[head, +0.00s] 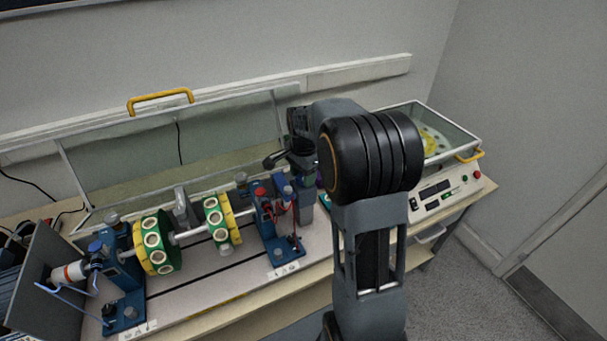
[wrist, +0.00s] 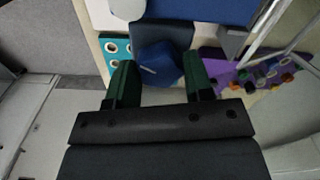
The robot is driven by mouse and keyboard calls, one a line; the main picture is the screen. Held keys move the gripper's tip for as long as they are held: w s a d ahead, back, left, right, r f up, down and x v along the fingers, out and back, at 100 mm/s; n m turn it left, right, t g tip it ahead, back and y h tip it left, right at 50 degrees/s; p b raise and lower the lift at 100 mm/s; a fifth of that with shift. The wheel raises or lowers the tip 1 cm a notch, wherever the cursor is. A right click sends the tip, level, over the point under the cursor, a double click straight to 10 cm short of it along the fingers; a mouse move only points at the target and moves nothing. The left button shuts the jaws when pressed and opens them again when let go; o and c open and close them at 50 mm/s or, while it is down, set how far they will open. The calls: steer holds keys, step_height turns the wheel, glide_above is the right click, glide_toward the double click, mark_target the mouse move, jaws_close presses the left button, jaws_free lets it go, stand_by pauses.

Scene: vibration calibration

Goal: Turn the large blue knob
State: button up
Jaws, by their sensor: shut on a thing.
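The large blue knob (wrist: 158,66) shows in the wrist view, with a dark block behind it. My gripper (wrist: 160,76) has its two dark green-black fingers on either side of the knob and is shut on it. In the head view my arm covers much of the spot where my gripper works, and I cannot make out the large knob there.
A rotor rig with green and yellow discs (head: 159,242) stands on the bench, left of my arm. A clear cover with a yellow handle (head: 161,96) is raised behind it. A control panel (head: 437,192) is at right. A purple part (wrist: 245,75) lies beside the knob.

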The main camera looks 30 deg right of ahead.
steer(key=o, duration=0.9)
steer(key=shift+r, duration=0.1)
step_height(320, 180, up, 14)
steer(key=shift+f+b, duration=0.15)
steer(key=shift+b, duration=0.25)
